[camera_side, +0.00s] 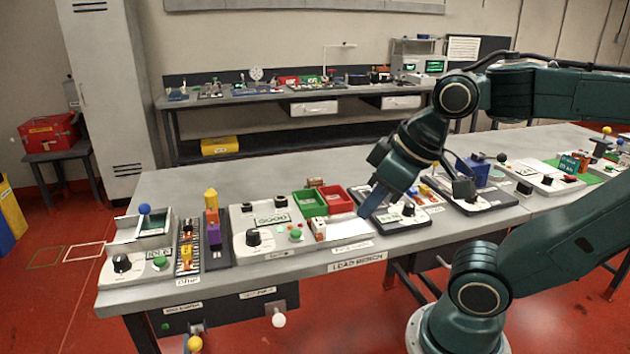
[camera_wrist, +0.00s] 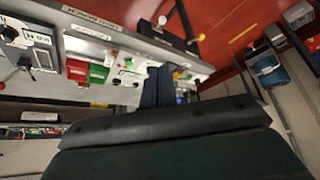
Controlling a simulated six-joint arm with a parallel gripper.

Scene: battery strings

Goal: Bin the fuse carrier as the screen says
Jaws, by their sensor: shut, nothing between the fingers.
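The screen (camera_side: 272,218) on the white tester box appears to read "GOOD". A green bin (camera_side: 309,204) and a red bin (camera_side: 340,201) stand side by side to its right; the wrist view also shows the green bin (camera_wrist: 98,73) and the red bin (camera_wrist: 77,69). A small white and red piece (camera_side: 318,228), possibly the fuse carrier, stands in front of the bins; I cannot tell for sure. My gripper (camera_side: 372,205) is shut and empty, pointing down to the right of the red bin, above the bench. Its fingers (camera_wrist: 157,88) also show in the wrist view.
The tester has a black knob (camera_side: 253,237) and a green button (camera_side: 295,234). At left are a rack with yellow and purple blocks (camera_side: 212,220) and a box with a blue-topped lever (camera_side: 145,210). More devices stand at right, including a blue box (camera_side: 472,171). The bench's back left is clear.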

